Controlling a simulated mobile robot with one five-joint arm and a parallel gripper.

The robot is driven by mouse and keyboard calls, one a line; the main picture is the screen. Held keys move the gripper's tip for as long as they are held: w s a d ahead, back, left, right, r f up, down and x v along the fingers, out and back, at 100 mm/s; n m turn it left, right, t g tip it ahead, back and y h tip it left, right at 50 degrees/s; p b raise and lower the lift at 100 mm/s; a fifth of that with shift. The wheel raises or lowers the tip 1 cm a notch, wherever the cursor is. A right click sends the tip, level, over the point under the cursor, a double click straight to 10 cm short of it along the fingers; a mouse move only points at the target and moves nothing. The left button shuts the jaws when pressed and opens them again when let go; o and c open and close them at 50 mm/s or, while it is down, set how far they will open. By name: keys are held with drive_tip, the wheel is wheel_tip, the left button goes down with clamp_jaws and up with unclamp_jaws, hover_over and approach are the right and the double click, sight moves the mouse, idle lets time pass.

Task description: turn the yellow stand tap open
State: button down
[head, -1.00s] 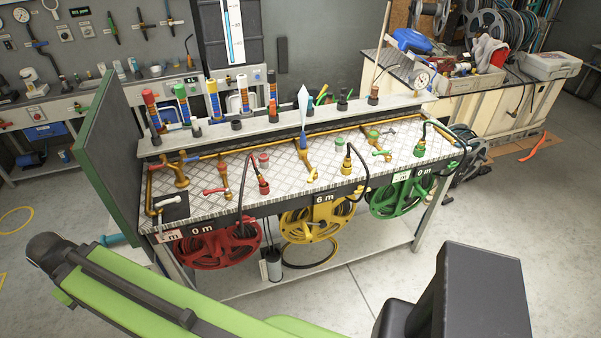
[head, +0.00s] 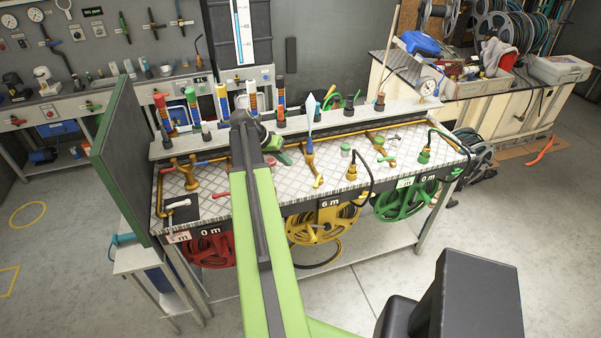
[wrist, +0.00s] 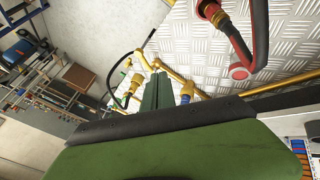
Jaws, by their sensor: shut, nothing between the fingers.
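The stand tap above the yellow reel is a brass fitting (head: 309,153) on the pipe at the middle of the bench, with a short yellow lever (head: 318,181) pointing toward the front edge. My gripper (head: 286,158) is shut and empty, just left of this tap and apart from it as far as I can tell. In the wrist view my green gripper body fills the bottom, and brass pipework (wrist: 180,80) shows partly behind a dark green finger. I cannot tell the lever there.
My arm hides part of the left bench. Right stand a black hose with a yellow coupling (head: 352,172) and a green coupling (head: 424,157). The yellow reel (head: 322,222) hangs below. A green panel (head: 127,158) closes the left end.

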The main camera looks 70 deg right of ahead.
sight(318, 180)
drive_tip(key=b+x, duration=0.3)
drive_tip(key=x, duration=0.1)
drive_tip(key=b+x, duration=0.4)
drive_tip(key=x, duration=0.1)
drive_tip(key=shift+a+f+b, duration=0.1)
drive_tip(key=shift+f+b, duration=0.2)
drive_tip(key=shift+f, duration=0.15)
drive_tip(key=shift+s+d+f, duration=0.1)
drive_tip(key=shift+s+d, duration=0.05)
drive_tip(key=shift+s, duration=0.85)
drive_tip(key=shift+s+d+f, duration=0.1)
drive_tip(key=shift+s, duration=0.9)
drive_tip(key=shift+r, duration=0.1)
